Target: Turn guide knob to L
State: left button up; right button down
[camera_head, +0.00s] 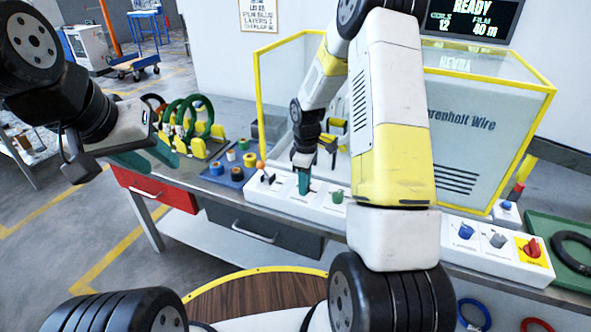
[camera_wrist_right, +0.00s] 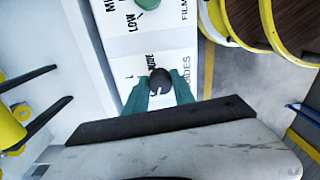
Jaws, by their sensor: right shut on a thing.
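The guide knob (camera_wrist_right: 160,81) is a dark round knob with a small white mark, on a white panel (camera_wrist_right: 135,45) in the right wrist view. Lettering beside it reads "WIDE" and "GUIDES", with an "L" at the left. I cannot tell for sure which label the mark points to. My right gripper (camera_wrist_right: 159,92) has its teal fingertips on either side of the knob, shut on it. In the head view my right gripper (camera_head: 303,181) reaches down to the panel and hides the knob. My left gripper (camera_head: 146,158) is open and empty, away from the panel.
A green knob (camera_head: 337,196) stands right of my right gripper on the panel. A yellow-framed clear enclosure (camera_head: 480,120) rises behind. Green coils (camera_head: 190,118) and a blue tray of spools (camera_head: 222,178) stand left. A red switch (camera_head: 532,248) is at the far right.

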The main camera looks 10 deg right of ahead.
jog(key=m, duration=1.2)
jog(key=shift+a, duration=0.1)
jog(key=shift+m, duration=2.1)
jog(key=c, duration=1.1)
grip_release()
jog(key=shift+o, duration=0.2)
jog(key=shift+s, duration=0.1)
